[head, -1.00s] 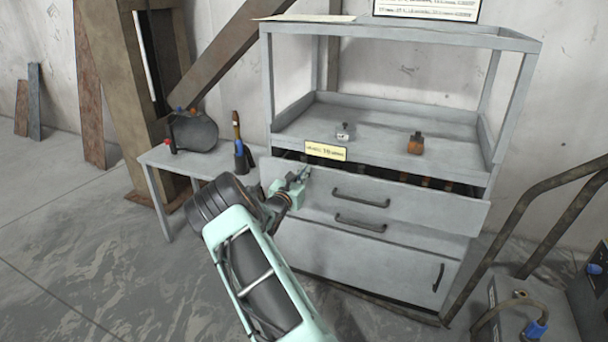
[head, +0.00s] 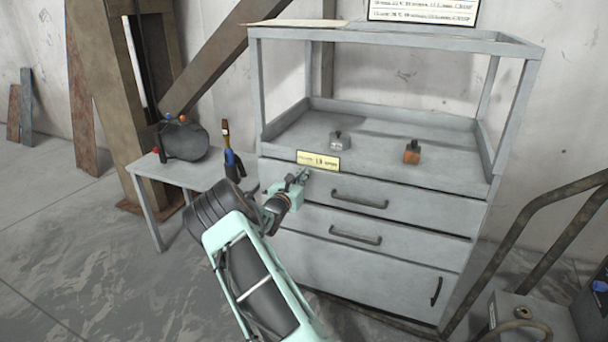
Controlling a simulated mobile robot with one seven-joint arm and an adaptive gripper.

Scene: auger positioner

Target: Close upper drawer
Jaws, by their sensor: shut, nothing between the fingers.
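The upper drawer (head: 410,208) is the top front of the grey cabinet, with a dark bar handle (head: 360,199). Its front looks flush with the cabinet, and no opening shows above it. My gripper (head: 304,175) is shut and empty at the left part of the drawer front, below the yellow label. Its fingertips are small here, and I cannot tell whether they touch the drawer. My wrist hides part of the drawer's left end.
Below are a lower drawer (head: 400,243) and a cupboard door (head: 370,275). A grey item (head: 340,142) and an orange bottle (head: 412,153) stand on the cabinet top. A side table (head: 192,176) stands left; a metal rail (head: 530,222) rises at right.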

